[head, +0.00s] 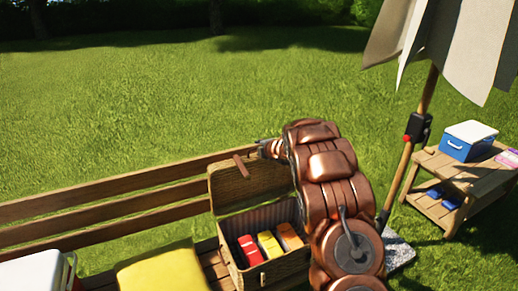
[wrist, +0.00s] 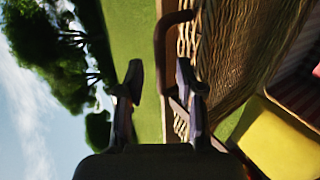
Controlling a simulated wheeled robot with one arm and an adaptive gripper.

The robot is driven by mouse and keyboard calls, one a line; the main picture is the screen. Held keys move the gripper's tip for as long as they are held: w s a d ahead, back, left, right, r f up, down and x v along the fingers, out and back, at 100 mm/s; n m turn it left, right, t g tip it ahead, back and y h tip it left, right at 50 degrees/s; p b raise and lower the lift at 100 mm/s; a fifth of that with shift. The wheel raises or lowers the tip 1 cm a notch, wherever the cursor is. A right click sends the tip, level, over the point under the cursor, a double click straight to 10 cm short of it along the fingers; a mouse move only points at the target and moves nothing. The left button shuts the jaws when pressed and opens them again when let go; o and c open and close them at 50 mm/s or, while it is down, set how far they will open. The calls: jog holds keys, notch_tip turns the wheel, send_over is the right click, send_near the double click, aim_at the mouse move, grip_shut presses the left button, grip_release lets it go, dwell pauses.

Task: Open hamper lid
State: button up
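The wicker hamper (head: 290,268) sits on the wooden bench, with its lid (head: 232,188) raised and standing roughly upright at the back. The lid carries a brown handle (head: 241,166), which also shows in the wrist view (wrist: 160,45). Red, yellow and orange items (head: 268,244) lie inside the hamper. My gripper (head: 264,149) is at the lid's top right corner. In the wrist view my gripper (wrist: 163,85) has its fingers apart, with the lid's edge close by the right finger. I cannot tell whether they touch.
A yellow cushion (head: 158,270) and a white cooler (head: 35,272) are on the bench left of the hamper. An umbrella pole (head: 398,180) stands to the right. Beyond it is a side table (head: 465,178) with a blue cooler (head: 467,141). Open lawn lies behind the bench.

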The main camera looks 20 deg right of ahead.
jog(key=v, duration=0.9)
jog(key=shift+r, duration=0.1)
dwell(0.5)
jog(key=s+r+m+g+h, duration=0.3)
jog(key=s+m, duration=0.2)
jog(key=s, duration=0.3)
jog(key=s+r+m+g+h, duration=0.25)
jog(key=s+m, duration=0.25)
jog(key=s, duration=0.4)
jog(key=s+a+f+m+g+y, duration=0.1)
jog(key=s+a+m+g+y, duration=0.1)
jog(key=s+a, duration=0.6)
jog(key=s+a+f+m+g+y, duration=0.1)
jog(key=s+a+m+g, duration=0.2)
jog(key=s, duration=1.4)
jog(key=s+a+f+m+g+y, duration=0.1)
jog(key=s+a+g, duration=0.3)
jog(key=s+a, duration=0.8)
jog(key=shift+a+m+y, duration=0.35)
jog(key=shift+m+y, duration=0.5)
jog(key=shift+m, duration=0.05)
